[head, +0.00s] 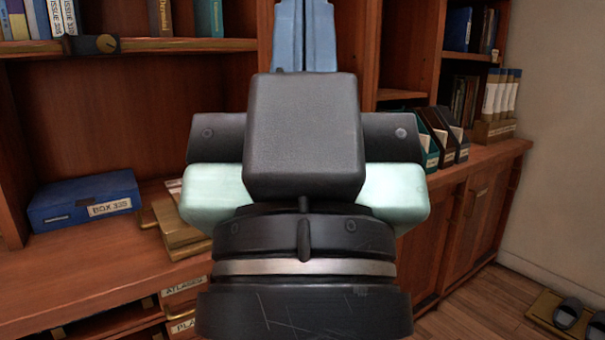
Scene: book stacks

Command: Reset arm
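My wrist runs down to the bottom edge.
A wooden bookcase (120,46) stands behind. A board with dark rounded objects (568,316) lies on the floor at lower right.

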